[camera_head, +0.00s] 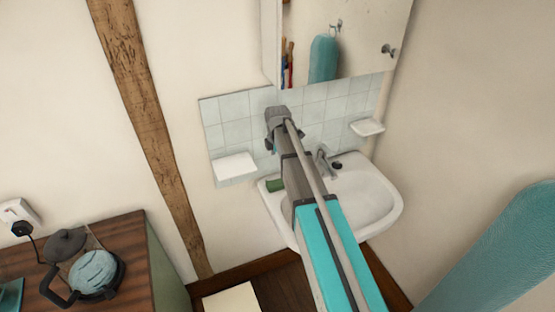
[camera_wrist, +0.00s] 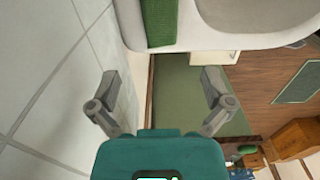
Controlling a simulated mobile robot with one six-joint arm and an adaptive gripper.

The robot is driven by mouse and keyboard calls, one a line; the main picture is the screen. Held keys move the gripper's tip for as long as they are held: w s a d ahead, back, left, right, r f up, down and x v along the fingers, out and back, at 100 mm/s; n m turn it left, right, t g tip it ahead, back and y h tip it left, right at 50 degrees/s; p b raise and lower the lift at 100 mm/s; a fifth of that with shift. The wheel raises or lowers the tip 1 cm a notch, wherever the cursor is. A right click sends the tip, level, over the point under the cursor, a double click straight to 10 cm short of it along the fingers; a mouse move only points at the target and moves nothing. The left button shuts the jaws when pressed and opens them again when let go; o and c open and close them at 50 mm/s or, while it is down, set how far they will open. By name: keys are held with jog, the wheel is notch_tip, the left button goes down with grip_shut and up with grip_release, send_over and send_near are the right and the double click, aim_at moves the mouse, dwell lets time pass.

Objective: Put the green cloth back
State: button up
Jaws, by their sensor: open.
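The green cloth (camera_head: 275,185) lies on the left rim of the white sink (camera_head: 375,200), partly behind my arm. In the wrist view the green cloth (camera_wrist: 160,22) shows at the top, on the sink's pale edge (camera_wrist: 195,42). My gripper (camera_head: 271,146) is up by the tiled wall, above and apart from the cloth. In the wrist view my gripper (camera_wrist: 160,78) has its two fingers spread wide with nothing between them. My arm hides part of the sink and tap.
A white ledge (camera_head: 235,167) is on the tiles at the left, and a soap dish (camera_head: 367,128) at the right. A mirrored cabinet (camera_head: 370,35) hangs above. A kettle (camera_head: 92,272) stands on a wooden top (camera_head: 120,235) at lower left.

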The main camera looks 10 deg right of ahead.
jog(key=s+m, duration=2)
jog(key=s, duration=0.4)
jog(key=shift+s, duration=0.15)
